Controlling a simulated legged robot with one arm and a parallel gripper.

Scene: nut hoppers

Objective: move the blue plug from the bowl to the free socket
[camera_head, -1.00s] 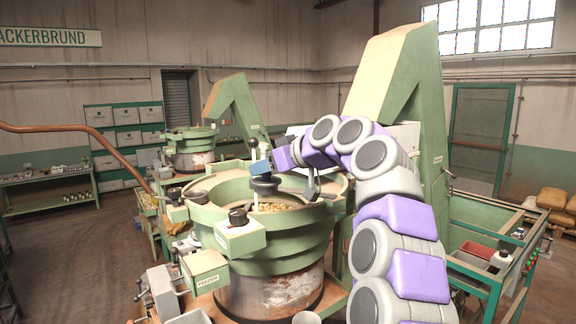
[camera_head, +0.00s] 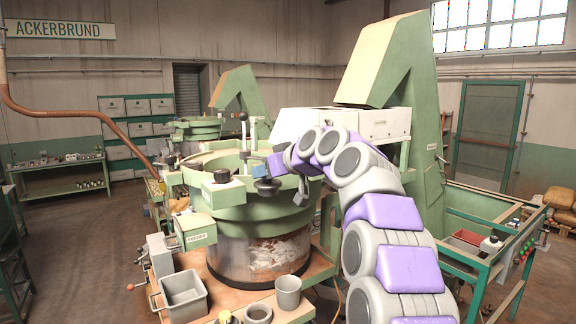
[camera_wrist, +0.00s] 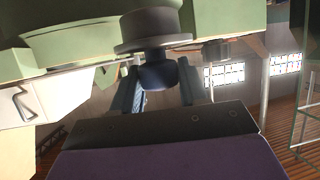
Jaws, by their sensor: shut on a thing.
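My gripper (camera_head: 272,174) is over the front right of the large green bowl (camera_head: 240,205) of the near hopper. In the wrist view, its two dark fingers (camera_wrist: 158,88) are closed around a dark blue rounded piece (camera_wrist: 158,75), apparently the blue plug. A wide dark grey disc (camera_wrist: 153,32) is at the plug's end. In the head view, this dark disc (camera_head: 267,187) hangs below the fingers, near the bowl's rim. I cannot tell whether it touches the rim. The inside of the bowl is mostly hidden. I cannot make out which socket is free.
Black knob (camera_head: 222,176) sits on a green block at the bowl's left. A grey bin (camera_head: 184,296), a grey cup (camera_head: 288,291) and a dark ring (camera_head: 258,313) stand on the wooden bench in front. A tall green frame (camera_head: 395,75) rises behind my arm.

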